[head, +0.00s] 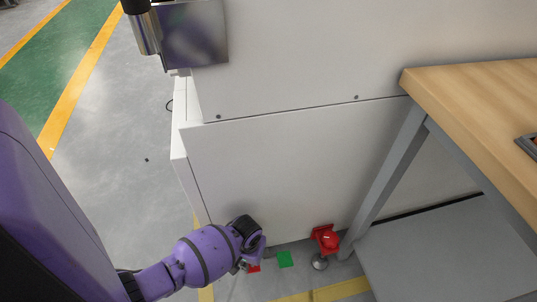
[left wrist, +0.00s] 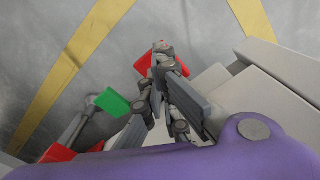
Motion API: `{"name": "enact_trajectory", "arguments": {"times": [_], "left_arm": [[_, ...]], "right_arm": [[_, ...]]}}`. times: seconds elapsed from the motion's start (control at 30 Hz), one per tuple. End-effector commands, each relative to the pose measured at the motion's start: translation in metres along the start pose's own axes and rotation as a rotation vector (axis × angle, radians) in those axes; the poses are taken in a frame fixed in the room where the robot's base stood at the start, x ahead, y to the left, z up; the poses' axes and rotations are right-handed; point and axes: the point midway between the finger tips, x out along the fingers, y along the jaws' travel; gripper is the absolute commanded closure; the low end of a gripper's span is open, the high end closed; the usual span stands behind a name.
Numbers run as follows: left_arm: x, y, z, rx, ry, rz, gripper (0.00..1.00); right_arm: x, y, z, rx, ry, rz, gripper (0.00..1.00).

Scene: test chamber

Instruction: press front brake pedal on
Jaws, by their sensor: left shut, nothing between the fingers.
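Low at the foot of the white cabinet are three coloured pedal-like parts: a small red one (head: 254,269), a green one (head: 285,259) and a larger red one (head: 325,238) on the right. No label shows which is the front brake pedal. My left gripper (head: 243,266) is low beside the small red part, which it partly hides. In the left wrist view the shut, empty fingers (left wrist: 162,50) overlap this red part (left wrist: 146,64); I cannot tell whether they touch it. The green part (left wrist: 113,102) and the other red part (left wrist: 58,154) lie to the lower left there. My right gripper is out of view.
The white cabinet (head: 290,160) stands directly behind the pedals. A wooden-topped table (head: 470,100) with a grey leg (head: 385,180) is close on the right. Grey floor (head: 115,130) with yellow lines is open on the left.

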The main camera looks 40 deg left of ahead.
Motion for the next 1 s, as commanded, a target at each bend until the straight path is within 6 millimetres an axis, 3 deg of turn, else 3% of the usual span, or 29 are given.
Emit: {"name": "enact_trajectory", "arguments": {"times": [1.0], "left_arm": [[0.032, 0.001, 0.000, 0.000, 0.000, 0.001, 1.00]], "right_arm": [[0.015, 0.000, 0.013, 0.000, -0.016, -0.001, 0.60]]}}
